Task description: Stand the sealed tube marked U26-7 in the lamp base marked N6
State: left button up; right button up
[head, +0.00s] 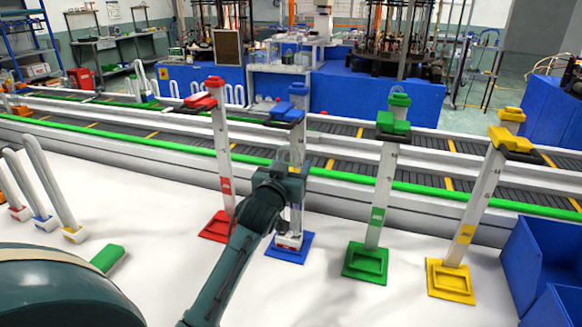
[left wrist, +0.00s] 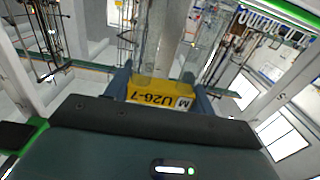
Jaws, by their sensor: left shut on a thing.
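My left gripper (head: 293,172) is in front of the blue stand's post in the head view. In the left wrist view its two fingers (left wrist: 161,92) are shut on the yellow end piece of a tube, marked U26-7 (left wrist: 160,94). Clear glass extends beyond it. Red (head: 216,227), blue (head: 288,250), green (head: 366,264) and yellow (head: 450,282) bases stand in a row, each with a tall post. A small white block (head: 289,241) sits at the blue base, partly behind my arm. The N6 mark cannot be read on any base. My right gripper is out of view.
Several U-shaped tubes stand at the left, one with a yellow foot (head: 74,234). A green block (head: 107,258) lies on the white table. Blue bins (head: 545,262) are at the right edge. A conveyor with a green rail (head: 440,190) runs behind the posts.

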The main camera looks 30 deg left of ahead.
pick_arm(q)
jog(key=shift+f+b, duration=0.4)
jog(key=shift+f, duration=0.3)
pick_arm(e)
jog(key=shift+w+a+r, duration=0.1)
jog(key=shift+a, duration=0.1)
pick_arm(q)
jog(key=shift+f, duration=0.35)
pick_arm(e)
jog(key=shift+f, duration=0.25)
pick_arm(q)
jog(key=o, duration=1.1)
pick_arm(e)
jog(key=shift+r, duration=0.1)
pick_arm(q)
jog(key=b+v, duration=0.1)
jog(key=v, duration=1.2)
jog(key=shift+b, duration=0.3)
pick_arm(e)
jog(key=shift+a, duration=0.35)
pick_arm(q)
jog(key=shift+s, duration=0.1)
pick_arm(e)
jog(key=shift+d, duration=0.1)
